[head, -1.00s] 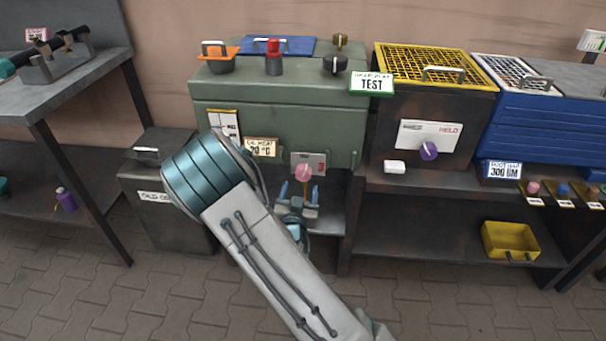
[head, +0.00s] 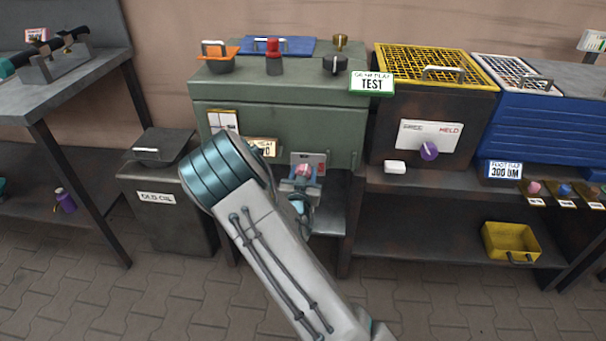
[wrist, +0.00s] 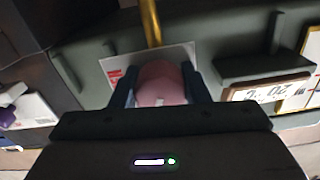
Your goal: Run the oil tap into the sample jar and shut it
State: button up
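The oil tap's pink knob (head: 303,170) is on a white and red plate (head: 318,158) low on the front of the green tank (head: 300,110). My gripper (head: 304,173) is up at the knob, one finger on each side. In the wrist view the pink knob (wrist: 161,84) fills the space between my two dark fingers (wrist: 163,88); whether they press on it is unclear. A brass pipe (wrist: 150,22) leads from the plate in that view. The space below the tap is partly hidden by my arm. I cannot make out a sample jar.
An old oil bin (head: 165,210) stands left of the tank. A brown cabinet with a purple knob (head: 429,152) is to the right. A white block (head: 395,167) lies on the shelf ledge. A yellow tray (head: 510,240) is on the lower shelf.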

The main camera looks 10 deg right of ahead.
jog(key=shift+n+b, duration=0.45)
jog(key=shift+n, duration=1.75)
jog(key=o, duration=1)
jog(key=shift+s, duration=0.15)
jog(key=p+v, duration=0.1)
jog(key=v, duration=1.2)
jog(key=shift+s+a, duration=0.15)
jog(key=shift+s, duration=0.1)
